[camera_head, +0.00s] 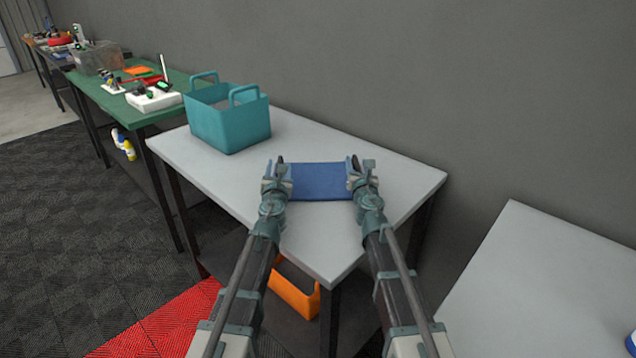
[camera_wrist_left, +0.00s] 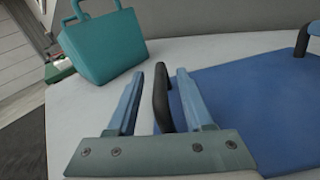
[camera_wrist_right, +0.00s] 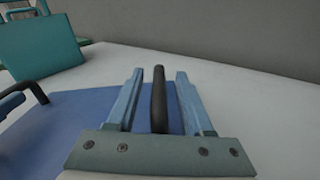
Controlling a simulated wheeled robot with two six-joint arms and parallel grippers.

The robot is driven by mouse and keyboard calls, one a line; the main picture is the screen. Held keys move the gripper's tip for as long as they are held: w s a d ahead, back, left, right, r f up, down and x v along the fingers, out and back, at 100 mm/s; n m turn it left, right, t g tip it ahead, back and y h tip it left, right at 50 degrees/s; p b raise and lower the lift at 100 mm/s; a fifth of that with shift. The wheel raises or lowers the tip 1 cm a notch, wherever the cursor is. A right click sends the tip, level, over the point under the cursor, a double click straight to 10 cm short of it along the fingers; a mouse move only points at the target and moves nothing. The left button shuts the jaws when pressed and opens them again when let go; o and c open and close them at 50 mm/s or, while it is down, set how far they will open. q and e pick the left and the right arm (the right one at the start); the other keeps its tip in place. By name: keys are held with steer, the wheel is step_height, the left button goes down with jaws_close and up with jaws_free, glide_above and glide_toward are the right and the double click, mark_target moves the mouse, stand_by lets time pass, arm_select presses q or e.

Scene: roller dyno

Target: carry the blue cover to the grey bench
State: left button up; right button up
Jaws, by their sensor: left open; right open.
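The blue cover (camera_head: 320,181) lies flat on a light grey bench (camera_head: 390,165) against the wall. It also shows in the left wrist view (camera_wrist_left: 245,100) and the right wrist view (camera_wrist_right: 75,125), with a black handle at each side. My left gripper (camera_head: 275,170) is open at the cover's left side, its fingers on either side of the left handle (camera_wrist_left: 161,98). My right gripper (camera_head: 360,170) is open at the right side, its fingers on either side of the right handle (camera_wrist_right: 158,98). Neither gripper has closed on a handle.
A teal bin (camera_head: 230,120) with two handles stands on the same bench, left of the cover. A green-topped bench (camera_head: 110,100) with tools stands further left. Another light grey bench (camera_head: 545,280), mostly bare, is at the lower right. An orange bin (camera_head: 293,292) sits below the cover's bench.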

arm_select(q)
steer(key=s, duration=1)
steer(key=shift+d, duration=0.2)
steer(key=shift+w, duration=0.1)
arm_select(e)
steer(key=s, duration=1.2)
steer(key=shift+s+d, duration=0.1)
steer(key=shift+d, duration=0.15)
arm_select(q)
steer(key=shift+r, duration=0.1)
arm_select(e)
steer(key=shift+r, duration=0.1)
